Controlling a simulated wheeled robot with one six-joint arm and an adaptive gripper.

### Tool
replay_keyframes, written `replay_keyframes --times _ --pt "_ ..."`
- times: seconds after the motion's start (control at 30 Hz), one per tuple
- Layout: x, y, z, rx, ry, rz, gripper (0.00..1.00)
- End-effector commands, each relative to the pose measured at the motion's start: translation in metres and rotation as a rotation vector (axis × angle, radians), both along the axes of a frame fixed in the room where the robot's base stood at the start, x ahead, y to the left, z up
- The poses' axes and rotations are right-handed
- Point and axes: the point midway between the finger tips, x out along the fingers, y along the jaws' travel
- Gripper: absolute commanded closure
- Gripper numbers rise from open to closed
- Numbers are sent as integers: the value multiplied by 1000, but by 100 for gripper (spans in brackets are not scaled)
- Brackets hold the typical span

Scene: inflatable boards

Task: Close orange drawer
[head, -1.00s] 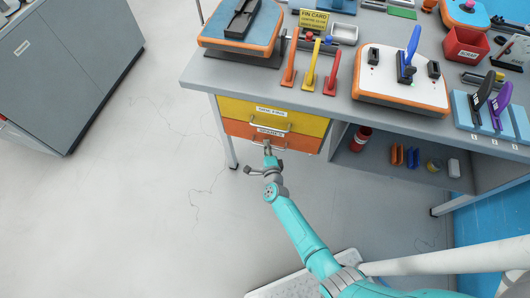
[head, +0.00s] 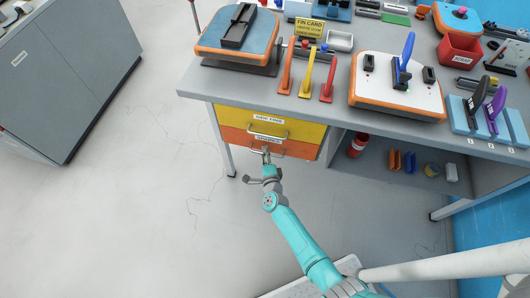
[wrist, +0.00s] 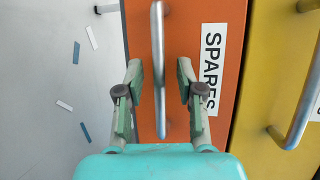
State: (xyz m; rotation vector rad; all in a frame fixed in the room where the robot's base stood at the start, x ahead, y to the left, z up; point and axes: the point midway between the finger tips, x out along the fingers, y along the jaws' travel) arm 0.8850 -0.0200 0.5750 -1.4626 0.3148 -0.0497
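The orange drawer (head: 238,137) is the lower of two drawers under the left side of the grey workbench. It has a "SPARES" label and a metal bar handle (wrist: 158,70). Its front looks about level with the yellow drawer above; I cannot tell if a small gap remains. My gripper (head: 266,153) is at the orange drawer's front. In the wrist view my gripper (wrist: 158,78) is open, with one finger on each side of the handle and visible space between each finger and the bar. It holds nothing.
The yellow drawer (head: 300,131) sits directly above, with its own bar handle. The bench top (head: 345,112) carries levers, boards and a red bin (head: 458,50). An open shelf to the right holds several small items. A grey cabinet (head: 70,70) stands at the left. The floor between is clear.

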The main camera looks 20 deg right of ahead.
Motion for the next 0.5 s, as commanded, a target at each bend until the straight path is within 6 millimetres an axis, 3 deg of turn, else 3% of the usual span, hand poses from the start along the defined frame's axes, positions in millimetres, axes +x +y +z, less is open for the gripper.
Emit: replay_keyframes --times 0.5 --pt "-83 20 15 0 1 2 63"
